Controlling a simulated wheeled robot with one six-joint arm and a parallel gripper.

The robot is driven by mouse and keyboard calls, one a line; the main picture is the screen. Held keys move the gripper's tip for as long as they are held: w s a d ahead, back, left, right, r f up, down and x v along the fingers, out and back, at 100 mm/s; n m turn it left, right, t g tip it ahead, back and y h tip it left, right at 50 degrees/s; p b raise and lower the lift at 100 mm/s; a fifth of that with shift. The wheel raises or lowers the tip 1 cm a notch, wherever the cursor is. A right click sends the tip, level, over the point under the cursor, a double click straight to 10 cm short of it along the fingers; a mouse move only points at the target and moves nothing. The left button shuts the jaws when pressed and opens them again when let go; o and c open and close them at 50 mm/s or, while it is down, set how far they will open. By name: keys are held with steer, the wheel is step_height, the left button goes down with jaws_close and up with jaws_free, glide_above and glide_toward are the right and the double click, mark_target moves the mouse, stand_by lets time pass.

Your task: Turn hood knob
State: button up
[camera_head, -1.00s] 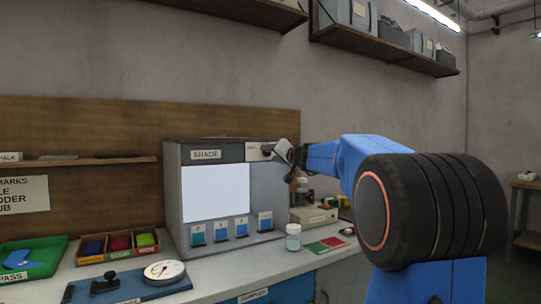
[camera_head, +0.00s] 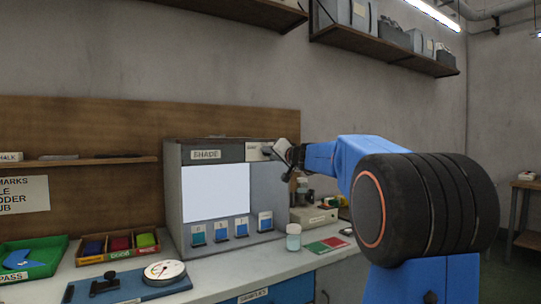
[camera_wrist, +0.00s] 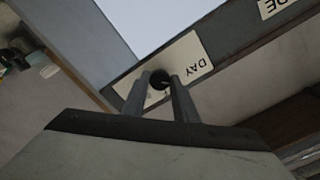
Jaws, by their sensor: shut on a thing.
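The grey hood box (camera_head: 266,190), labelled SHADE, stands on the bench with a bright white panel on its front. Its black knob (camera_wrist: 159,79) sits at the edge of a cream plate marked DAY (camera_wrist: 188,62), seen upside down in the wrist view. My gripper (camera_wrist: 160,80) has one finger on each side of the knob and is shut on it. In the head view my gripper (camera_head: 278,152) reaches the hood's upper right corner from the right, and it mostly hides the knob there.
Several small cards (camera_head: 242,228) stand along the hood's lower front. Colored bins (camera_head: 118,245), a dial gauge (camera_head: 164,270) and a green tray (camera_head: 35,254) are at left.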

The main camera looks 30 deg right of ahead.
steer(key=m, duration=1.9)
steer(key=shift+m, duration=0.3)
stand_by(0.5)
steer(key=o, duration=1.1)
steer(key=shift+c, duration=0.2)
steer(key=s, duration=1.7)
steer(key=shift+s+d, duration=0.2)
steer(key=shift+d, duration=0.15)
